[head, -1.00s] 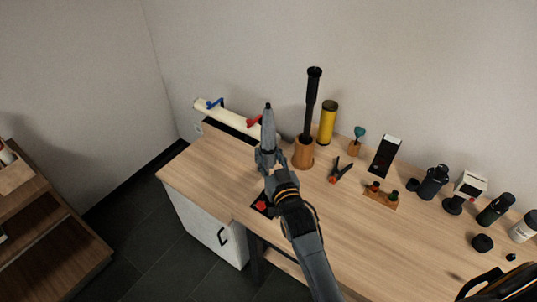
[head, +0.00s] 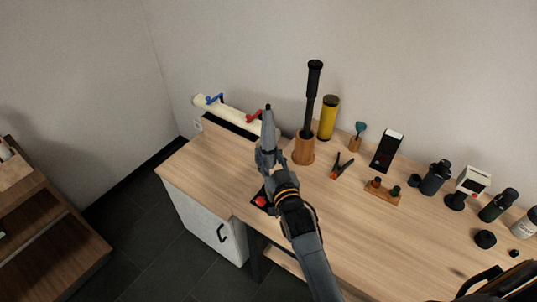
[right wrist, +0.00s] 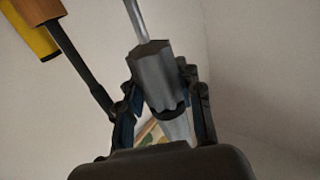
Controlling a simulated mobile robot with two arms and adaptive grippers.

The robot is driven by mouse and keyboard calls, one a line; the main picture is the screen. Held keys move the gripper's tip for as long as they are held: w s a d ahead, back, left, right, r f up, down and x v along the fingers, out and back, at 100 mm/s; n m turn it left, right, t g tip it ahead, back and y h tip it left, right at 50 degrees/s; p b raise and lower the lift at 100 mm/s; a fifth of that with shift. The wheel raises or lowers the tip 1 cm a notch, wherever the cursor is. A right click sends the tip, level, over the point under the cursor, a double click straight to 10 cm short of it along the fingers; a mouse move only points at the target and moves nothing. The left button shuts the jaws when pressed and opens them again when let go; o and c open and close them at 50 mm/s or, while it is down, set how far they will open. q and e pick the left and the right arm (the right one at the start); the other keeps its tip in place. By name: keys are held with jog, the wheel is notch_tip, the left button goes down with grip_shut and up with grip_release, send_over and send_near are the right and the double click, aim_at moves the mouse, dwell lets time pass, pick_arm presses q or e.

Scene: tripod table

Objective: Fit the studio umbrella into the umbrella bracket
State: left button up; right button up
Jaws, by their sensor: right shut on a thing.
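My right gripper (head: 267,154) is shut on a slim grey object with a dark tip, which I take to be the folded studio umbrella (head: 268,125). It stands nearly upright above the table's left part. In the right wrist view, the fingers (right wrist: 160,84) clasp the umbrella's grey faceted body (right wrist: 157,72), and a thin silver shaft extends from it. A dark fitting with a red knob (head: 261,202) lies at the table's front edge, below and partly behind my arm. It may be the umbrella bracket, but I cannot tell for sure. My left gripper is not in view.
A wooden cup (head: 304,151) holding a black rod (head: 313,95) and a yellow cylinder (head: 328,118) stand close right of the gripper. A clamp (head: 342,166) and several small items line the table's right. A cream roll (head: 225,114) lies at the back left.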

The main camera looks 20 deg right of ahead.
aim_at(269, 166)
jog(key=shift+f+b, duration=1.35)
jog(key=shift+f, duration=0.65)
jog(key=o, duration=1.3)
jog(key=shift+s, duration=0.1)
jog(key=s, duration=1.2)
